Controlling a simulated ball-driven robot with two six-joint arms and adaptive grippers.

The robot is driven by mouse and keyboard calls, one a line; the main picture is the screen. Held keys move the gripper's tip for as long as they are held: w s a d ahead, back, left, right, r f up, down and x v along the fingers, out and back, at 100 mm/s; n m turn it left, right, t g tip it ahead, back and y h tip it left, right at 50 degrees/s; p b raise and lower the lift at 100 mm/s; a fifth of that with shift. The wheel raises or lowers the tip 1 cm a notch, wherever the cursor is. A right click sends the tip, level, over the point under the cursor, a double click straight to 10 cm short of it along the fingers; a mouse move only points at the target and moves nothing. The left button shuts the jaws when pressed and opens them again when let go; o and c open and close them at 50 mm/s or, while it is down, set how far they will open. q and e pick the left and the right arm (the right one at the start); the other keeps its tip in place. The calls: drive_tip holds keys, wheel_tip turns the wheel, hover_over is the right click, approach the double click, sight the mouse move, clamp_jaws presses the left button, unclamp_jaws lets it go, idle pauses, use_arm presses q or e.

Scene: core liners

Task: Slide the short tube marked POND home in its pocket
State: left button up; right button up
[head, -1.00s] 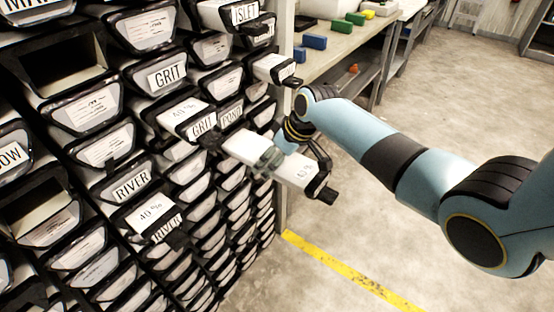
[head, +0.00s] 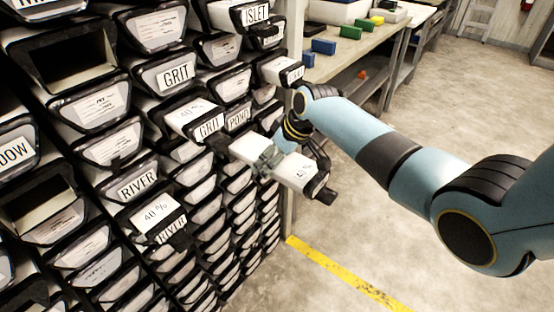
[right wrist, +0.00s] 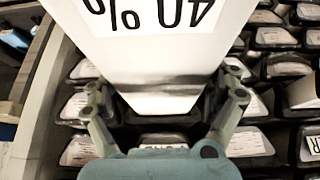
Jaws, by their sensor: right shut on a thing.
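A white short tube (head: 291,168) with a black-rimmed end sticks out of the rack below the POND label (head: 238,118). Its end lettering is too small to read, and its inner end is hidden in the rack. My right gripper (head: 268,158) is shut on the tube, its fingers on both sides between the rack face and the outer end. In the right wrist view, the tube (right wrist: 150,65) shows "40 %" upside down, with my right gripper's fingers (right wrist: 163,105) at its sides. My left gripper is not in view.
A bench (head: 345,45) with coloured blocks stands behind. The floor (head: 390,255) at right is clear, with a yellow line.

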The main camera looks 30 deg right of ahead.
sight(249, 142)
drive_tip(key=shift+w+a+r+b, duration=0.1)
drive_tip(key=shift+w+a+b, duration=0.3)
drive_tip(key=shift+w, duration=0.3)
drive_tip(key=shift+w+a+b, duration=0.15)
drive_tip(key=shift+w+b, duration=0.3)
drive_tip(key=shift+w, duration=0.25)
drive_tip(key=shift+w+a+r+b, duration=0.1)
drive_tip(key=shift+w+a+b, duration=0.3)
drive_tip(key=shift+w, duration=0.3)
drive_tip(key=shift+w+a+b, duration=0.2)
drive_tip(key=shift+w+b, duration=0.35)
drive_tip(key=shift+w, duration=0.1)
drive_tip(key=shift+w+a+b, duration=0.25)
drive_tip(key=shift+w+b, duration=0.35)
drive_tip(key=shift+w, duration=0.05)
drive_tip(key=shift+w+a+b, duration=0.2)
drive_tip(key=shift+w+b, duration=0.35)
drive_tip(key=shift+w, duration=0.1)
drive_tip(key=o, duration=1.5)
drive_tip(key=shift+c, duration=0.2)
drive_tip(key=shift+f, duration=0.1)
drive_tip(key=v, duration=1.2)
drive_tip(key=shift+s+d+f, duration=0.1)
drive_tip(key=shift+s, duration=0.05)
